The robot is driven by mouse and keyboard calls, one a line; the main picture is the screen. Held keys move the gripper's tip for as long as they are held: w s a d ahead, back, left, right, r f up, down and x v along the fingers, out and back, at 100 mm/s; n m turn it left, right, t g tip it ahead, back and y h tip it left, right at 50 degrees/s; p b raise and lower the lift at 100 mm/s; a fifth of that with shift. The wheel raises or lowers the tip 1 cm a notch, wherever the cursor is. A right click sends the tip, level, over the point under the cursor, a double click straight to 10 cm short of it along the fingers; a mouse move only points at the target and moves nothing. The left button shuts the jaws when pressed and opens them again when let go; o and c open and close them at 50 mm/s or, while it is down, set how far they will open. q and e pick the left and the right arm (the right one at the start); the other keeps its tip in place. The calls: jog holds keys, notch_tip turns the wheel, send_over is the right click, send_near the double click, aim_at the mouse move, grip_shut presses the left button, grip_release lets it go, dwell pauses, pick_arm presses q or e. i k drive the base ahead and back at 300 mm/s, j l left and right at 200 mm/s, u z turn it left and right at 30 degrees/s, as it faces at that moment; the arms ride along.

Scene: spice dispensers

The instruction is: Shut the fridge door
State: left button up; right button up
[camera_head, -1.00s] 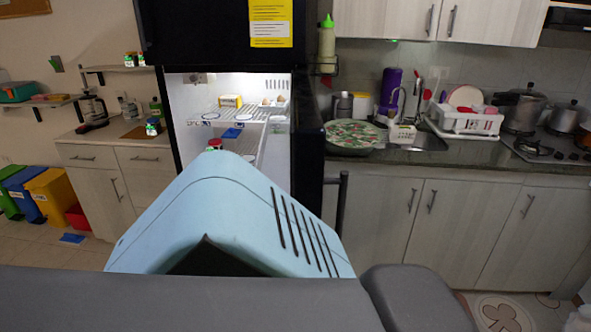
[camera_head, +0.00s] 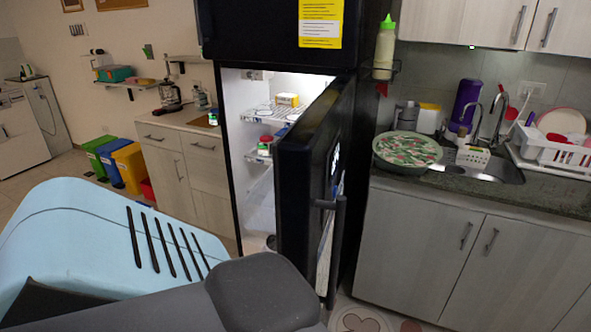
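The fridge is black with a white lit interior (camera_head: 232,120). Its lower door (camera_head: 308,165) is hinged on the right and stands partly open, swung out toward me. A dark vertical handle (camera_head: 338,225) runs down the door's outer face. Inside, wire shelves (camera_head: 268,113) hold a yellow-and-white box (camera_head: 287,99), and jars with red lids (camera_head: 265,146) stand lower down. The upper freezer door (camera_head: 270,35) looks shut. Neither gripper is in view; a light blue and grey part of my own body fills the lower left.
The counter (camera_head: 480,190) with sink and dish rack (camera_head: 560,150) is right of the fridge. A green-patterned bowl (camera_head: 407,150) stands near its edge. Left are low cabinets (camera_head: 180,170), coloured bins (camera_head: 131,165) and a wall shelf (camera_head: 130,82). Floor shows at the left.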

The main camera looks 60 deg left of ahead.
aim_at(292, 212)
jog(key=i+u, duration=0.15)
jog(key=u, duration=0.3)
jog(key=i+l+u, duration=0.1)
jog(key=u, duration=0.35)
jog(key=i+l+u, duration=0.15)
jog(key=u, duration=0.3)
jog(key=i+l+u, duration=0.15)
jog(key=u, duration=0.2)
jog(key=i+l+u, duration=0.4)
jog(key=k+j, duration=0.1)
